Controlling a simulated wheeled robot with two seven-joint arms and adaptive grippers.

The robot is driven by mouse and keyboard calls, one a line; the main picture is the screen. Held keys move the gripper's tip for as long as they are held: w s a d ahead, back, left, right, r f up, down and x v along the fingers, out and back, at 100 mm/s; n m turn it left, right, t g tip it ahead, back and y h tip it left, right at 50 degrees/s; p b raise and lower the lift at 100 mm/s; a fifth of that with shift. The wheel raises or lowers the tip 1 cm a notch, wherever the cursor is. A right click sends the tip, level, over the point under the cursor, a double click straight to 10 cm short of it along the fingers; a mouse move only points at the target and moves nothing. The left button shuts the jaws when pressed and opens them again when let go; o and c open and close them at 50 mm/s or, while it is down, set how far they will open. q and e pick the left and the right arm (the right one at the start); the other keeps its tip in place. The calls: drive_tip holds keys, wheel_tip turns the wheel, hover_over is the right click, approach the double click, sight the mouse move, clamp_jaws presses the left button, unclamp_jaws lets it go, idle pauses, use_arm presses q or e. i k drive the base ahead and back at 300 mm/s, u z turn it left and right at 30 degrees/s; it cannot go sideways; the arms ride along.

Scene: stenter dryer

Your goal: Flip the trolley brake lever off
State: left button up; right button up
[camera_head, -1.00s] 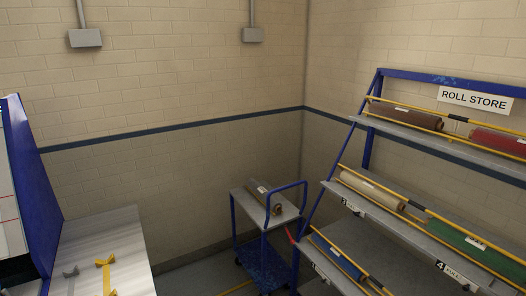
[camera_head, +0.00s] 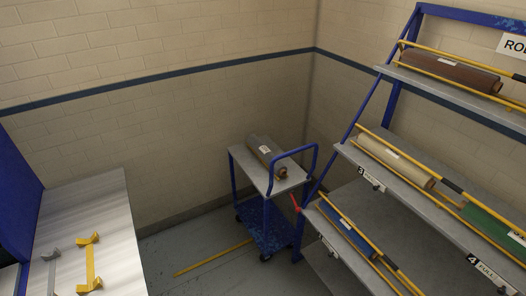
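The blue trolley (camera_head: 237,152) stands in the corner by the back wall, left of the roll rack. A grey roll with a brown end (camera_head: 262,152) lies on its upper shelf. Its blue push handle (camera_head: 294,152) rises on the right side. A small red lever (camera_head: 296,203) shows at the trolley's lower right, close to the rack's end; I cannot tell from here which position it is in or which of the two it is fixed to. Neither of my grippers is in the view.
The roll rack (camera_head: 374,92) fills the right side, holding several rolls on its shelves. A grey table (camera_head: 110,207) with a yellow bracket (camera_head: 90,264) and a grey bracket (camera_head: 50,268) is at the left. Clear floor (camera_head: 205,285) with a yellow line (camera_head: 212,258) lies between.

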sight(298, 209)
drive_tip(key=z, duration=0.6)
drive_tip(key=i, duration=0.95)
drive_tip(key=z, duration=0.15)
